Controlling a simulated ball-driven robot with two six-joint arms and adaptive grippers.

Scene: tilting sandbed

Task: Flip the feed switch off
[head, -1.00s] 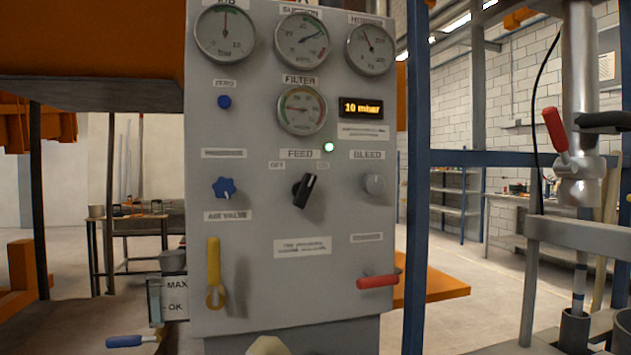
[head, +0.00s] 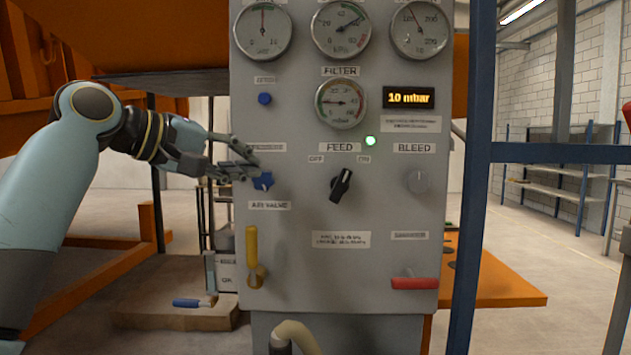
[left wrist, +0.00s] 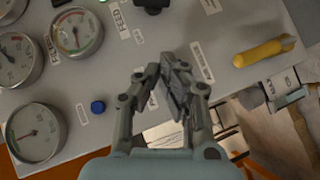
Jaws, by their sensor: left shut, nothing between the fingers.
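The feed switch (head: 341,184) is a black rotary knob on the grey panel (head: 290,215), under the FEED label. Its pointer leans up and right, toward the ON label (head: 364,159) and away from the OFF label (head: 316,159). In the left wrist view the shut fingers (left wrist: 172,75) point toward the panel, and the black switch (left wrist: 152,4) shows at the top edge. My right gripper is out of view.
A green lamp (head: 370,141) is lit and the display (head: 409,98) reads 10 mbar. The bleed knob (head: 417,181) is right of the switch. A yellow lever (head: 252,255) and a red lever (head: 414,283) sit below. A blue post (head: 474,170) stands right of the panel.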

